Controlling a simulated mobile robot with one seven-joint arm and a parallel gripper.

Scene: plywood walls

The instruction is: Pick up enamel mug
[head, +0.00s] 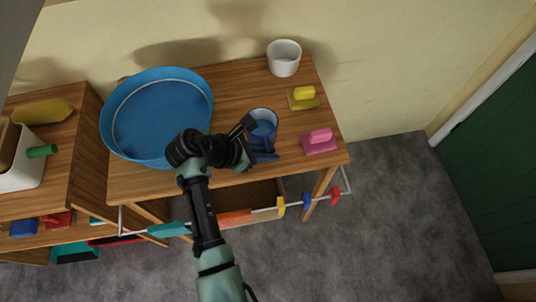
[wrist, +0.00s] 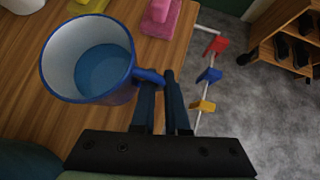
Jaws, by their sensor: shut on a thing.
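The enamel mug (head: 263,122) is blue outside with a paler inside, and is near the front of the wooden table. In the wrist view the mug (wrist: 88,60) fills the upper left, with its handle toward the jaws. My gripper (head: 254,140) is over the table at the mug's near left side. In the wrist view my gripper (wrist: 162,82) has its fingers close together at the mug's handle, shut on it. The mug looks close to upright. I cannot tell whether its base touches the table.
A large blue basin (head: 156,116) stands left of the mug. A white cup (head: 284,58) is at the back, with a yellow block-handled piece (head: 303,98) and a pink one (head: 319,141) at the right. A rail with coloured clips (head: 236,217) runs along the table's front.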

